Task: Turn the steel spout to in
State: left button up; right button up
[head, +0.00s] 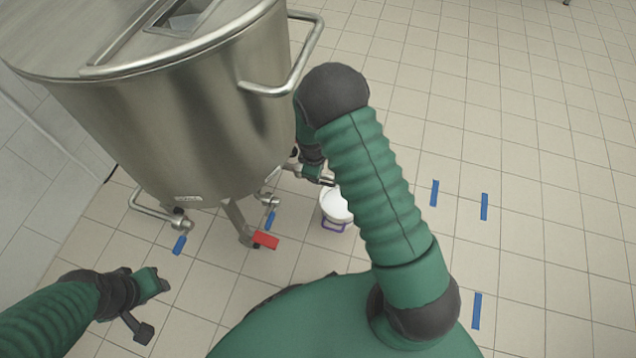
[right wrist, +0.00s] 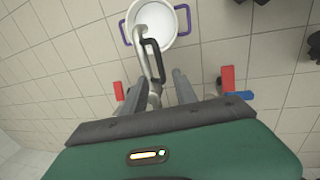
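The steel spout (right wrist: 138,52) comes off the tank and shows in the right wrist view. Its far end overlaps the white bucket (right wrist: 155,22), and a black bent handle or part (right wrist: 157,58) sits beside it. In the head view the spout is mostly hidden by my right arm. My right gripper (right wrist: 160,80) is open, its two fingers apart on either side of the spout's near part; I cannot tell whether they touch it. It also shows in the head view (head: 328,182) beside the tank, above the bucket. My left gripper (head: 149,306) is open and empty at the lower left.
The big steel tank (head: 190,125) with a bent rail handle fills the upper left. The tiled floor at right is clear except for blue tape strips (head: 434,193).

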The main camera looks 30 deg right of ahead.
jog(key=f, duration=0.2)
jog(key=f+b, duration=0.1)
jog(key=f, duration=0.1)
jog(key=d+f+b, duration=0.1)
jog(key=f, duration=0.2)
jog(key=shift+w, duration=0.4)
jog(key=shift+r, duration=0.1)
jog(key=shift+c, duration=0.2)
grip_shut()
dwell(0.4)
